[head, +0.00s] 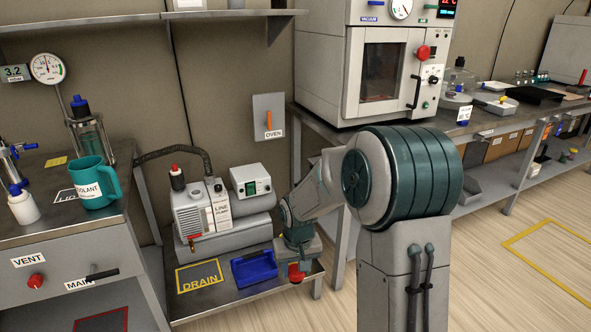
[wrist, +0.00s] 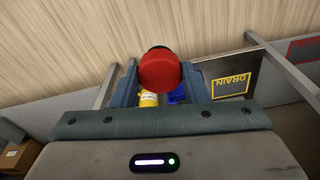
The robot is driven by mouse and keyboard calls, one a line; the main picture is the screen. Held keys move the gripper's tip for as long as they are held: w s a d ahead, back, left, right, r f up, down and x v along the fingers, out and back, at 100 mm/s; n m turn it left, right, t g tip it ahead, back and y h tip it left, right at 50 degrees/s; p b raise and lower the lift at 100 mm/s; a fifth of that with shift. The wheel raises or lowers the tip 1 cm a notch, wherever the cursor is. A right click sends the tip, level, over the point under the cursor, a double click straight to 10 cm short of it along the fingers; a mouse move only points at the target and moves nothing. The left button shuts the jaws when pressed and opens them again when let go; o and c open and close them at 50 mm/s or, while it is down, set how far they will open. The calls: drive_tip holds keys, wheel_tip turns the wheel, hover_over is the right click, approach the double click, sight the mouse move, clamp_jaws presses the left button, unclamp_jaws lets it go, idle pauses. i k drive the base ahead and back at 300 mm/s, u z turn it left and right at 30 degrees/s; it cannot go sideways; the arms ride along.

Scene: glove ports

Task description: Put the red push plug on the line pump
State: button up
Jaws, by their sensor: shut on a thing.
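My gripper (head: 297,266) is shut on the red push plug (head: 296,276), which hangs below the fingers near the right end of the low shelf. In the wrist view the plug (wrist: 160,72) sits between the two blue-grey fingers, with a dark part behind its red face. The line pump (head: 190,212) stands on the shelf to the left of my gripper, clear of it. It is a pale grey unit with a "LINE PUMP" label, a black red-topped fitting (head: 177,178) and a small red part low on its front. The pump's receiving spot for the plug cannot be made out.
A yellow "DRAIN" frame (head: 200,279) marks the shelf's front left. A grey box with a green display (head: 250,180) and a dark hose (head: 180,149) are by the pump. The oven bench's leg (head: 340,250) stands at right.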

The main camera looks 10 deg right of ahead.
sight(251, 175)
drive_tip(key=z, duration=0.45)
drive_tip(key=i, duration=1.25)
drive_tip(key=u, duration=0.8)
drive_tip(key=i, duration=0.5)
drive_tip(key=z, duration=0.05)
